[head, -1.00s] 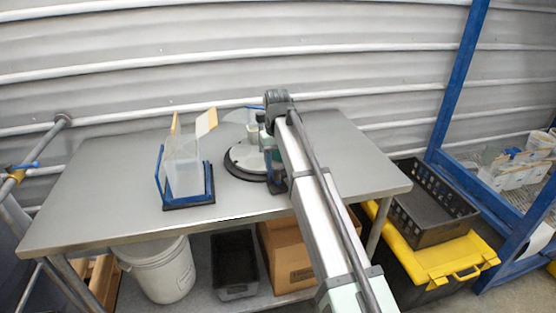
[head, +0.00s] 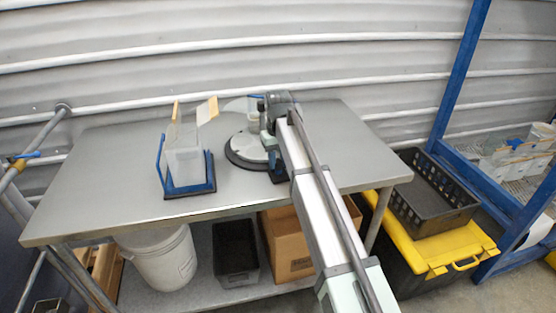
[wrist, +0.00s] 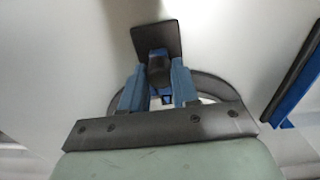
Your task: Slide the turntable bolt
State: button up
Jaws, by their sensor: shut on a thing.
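The round turntable (head: 240,150), pale on top with a dark rim, lies on the metal table; its right side is partly hidden by my arm. In the wrist view its dark edge (wrist: 222,88) curves behind my fingers. My gripper (wrist: 158,84) has its two blue fingers shut on a dark knob-like piece (wrist: 158,70), which appears to be the turntable bolt. A black square plate (wrist: 155,36) lies just beyond the fingertips. In the head view my arm hides most of the gripper and the bolt.
A clear hopper (head: 186,163) in a blue frame stands on the table (head: 110,190), left of the turntable. In the wrist view a blue and black edge (wrist: 296,85) shows at right. A black crate (head: 430,195) and a blue rack post (head: 458,75) stand right of the table.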

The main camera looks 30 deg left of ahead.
jog(key=shift+c, duration=0.7)
jog(key=shift+s+d, duration=0.8)
jog(key=shift+d, duration=0.15)
jog(key=o, duration=0.7)
jog(key=shift+r, duration=0.15)
notch_tip(320, 180, up, 7)
